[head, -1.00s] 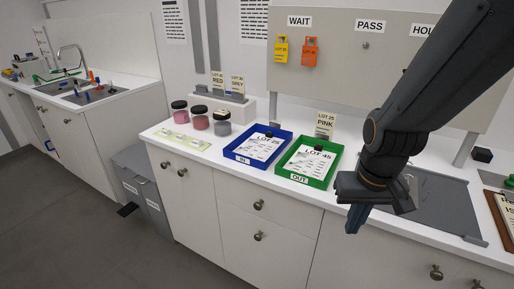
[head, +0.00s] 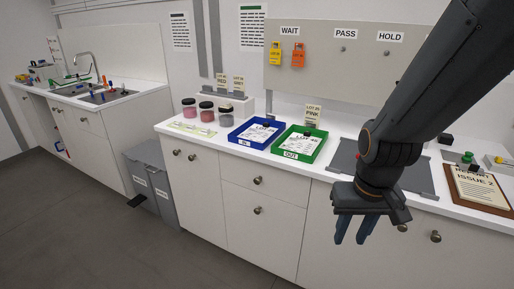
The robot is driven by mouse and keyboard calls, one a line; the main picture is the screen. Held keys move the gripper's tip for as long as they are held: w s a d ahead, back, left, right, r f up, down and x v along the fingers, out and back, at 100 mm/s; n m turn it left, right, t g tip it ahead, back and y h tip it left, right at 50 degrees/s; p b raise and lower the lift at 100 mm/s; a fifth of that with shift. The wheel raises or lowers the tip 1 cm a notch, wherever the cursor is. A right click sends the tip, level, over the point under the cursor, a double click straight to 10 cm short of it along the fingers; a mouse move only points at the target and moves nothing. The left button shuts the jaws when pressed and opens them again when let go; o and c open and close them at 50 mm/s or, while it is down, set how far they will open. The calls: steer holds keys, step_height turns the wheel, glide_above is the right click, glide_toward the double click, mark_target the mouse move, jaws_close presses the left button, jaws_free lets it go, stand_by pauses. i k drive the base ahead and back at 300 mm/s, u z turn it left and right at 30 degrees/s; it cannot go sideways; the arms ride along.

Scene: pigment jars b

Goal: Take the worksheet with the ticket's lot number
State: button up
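The pink ticket (head: 313,112) stands behind the trays; it reads "LOT 25 PINK" in the earlier frame and is small now. A white worksheet (head: 257,134) lies in the blue IN tray (head: 245,143); earlier its heading looked like "LOT 25". Another worksheet (head: 300,143) lies in the green OUT tray (head: 291,155), earlier reading "LOT 45". A dark clip or knob sits at the top of each worksheet. My gripper (head: 352,238) points down in front of the counter, right of and nearer than the trays. Its two fingers are apart with nothing between them.
A grey mat (head: 345,155) lies right of the trays. A clipboard (head: 479,190) lies at far right. A board (head: 340,70) with orange and yellow tags hangs behind.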

mark_target(258, 133)
steer(key=z, duration=0.1)
steer(key=k, duration=0.45)
steer(key=u, duration=1.15)
steer(key=i, duration=0.9)
steer(key=u, duration=0.65)
steer(key=i, duration=1)
steer(key=z, duration=0.75)
steer(key=i, duration=0.7)
steer(key=z, duration=1.15)
steer(key=i, duration=0.3)
steer(key=z, duration=0.3)
